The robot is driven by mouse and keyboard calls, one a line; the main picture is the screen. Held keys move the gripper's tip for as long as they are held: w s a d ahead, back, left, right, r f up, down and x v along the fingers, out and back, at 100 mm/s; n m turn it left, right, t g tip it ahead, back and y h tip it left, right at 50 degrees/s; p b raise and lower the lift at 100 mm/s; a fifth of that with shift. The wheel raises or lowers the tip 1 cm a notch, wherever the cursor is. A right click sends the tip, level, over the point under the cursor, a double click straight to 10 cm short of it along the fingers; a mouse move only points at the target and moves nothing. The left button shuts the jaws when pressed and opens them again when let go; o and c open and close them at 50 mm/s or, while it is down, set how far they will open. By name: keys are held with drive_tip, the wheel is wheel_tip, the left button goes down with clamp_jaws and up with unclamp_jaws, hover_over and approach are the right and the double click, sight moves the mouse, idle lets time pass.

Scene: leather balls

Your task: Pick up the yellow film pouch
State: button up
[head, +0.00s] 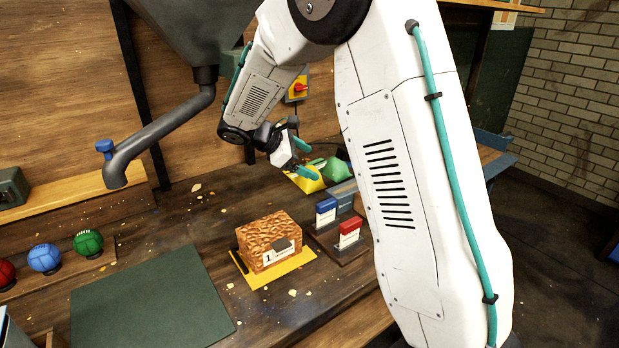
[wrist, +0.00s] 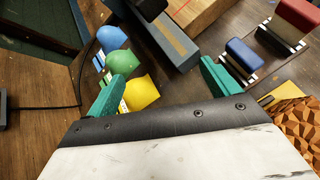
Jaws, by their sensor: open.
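The yellow film pouch (head: 307,184) lies on the workbench toward the back, with a green pouch (head: 335,169) beside it. In the wrist view the yellow pouch (wrist: 143,93) shows just right of the left finger, which covers part of its edge. A green pouch (wrist: 121,62) and a blue pouch (wrist: 109,38) lie in a row beyond it. My gripper (head: 306,159) is open and empty, close to the yellow pouch in the head view. In the wrist view my gripper (wrist: 165,73) has its fingers spread wide. I cannot tell the height gap.
A textured brown box (head: 270,240) on a yellow mat (head: 265,281) stands nearer, beside blue (head: 327,213) and red (head: 349,235) topped holders. A grey bar (wrist: 160,32) lies near the pouches. A grey pipe (head: 165,130) hangs at left. The dark green mat (head: 150,305) is bare.

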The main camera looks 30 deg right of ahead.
sight(301, 179)
drive_tip(key=w+f+n+h, duration=0.1)
drive_tip(key=w+f+n, duration=0.1)
drive_tip(key=w+f, duration=0.1)
drive_tip(key=w+d+f+n+t+h, duration=0.1)
drive_tip(key=w+f+n, duration=0.1)
drive_tip(key=w+f, duration=0.2)
drive_tip(key=w+d+f+n+h, duration=0.1)
drive_tip(key=w+f, duration=0.3)
drive_tip(key=f, duration=0.1)
drive_tip(key=shift+f+n+t, duration=0.1)
drive_tip(key=shift+n+t, duration=0.2)
drive_tip(key=shift+n, duration=0.1)
drive_tip(key=x, duration=0.2)
drive_tip(key=shift+d, duration=0.3)
drive_tip(key=x, duration=0.2)
drive_tip(key=r+x, duration=0.1)
drive_tip(key=x, duration=0.2)
drive_tip(key=shift+d, duration=0.25)
drive_tip(key=c, duration=1.3)
drive_tip(key=shift+o, duration=0.2)
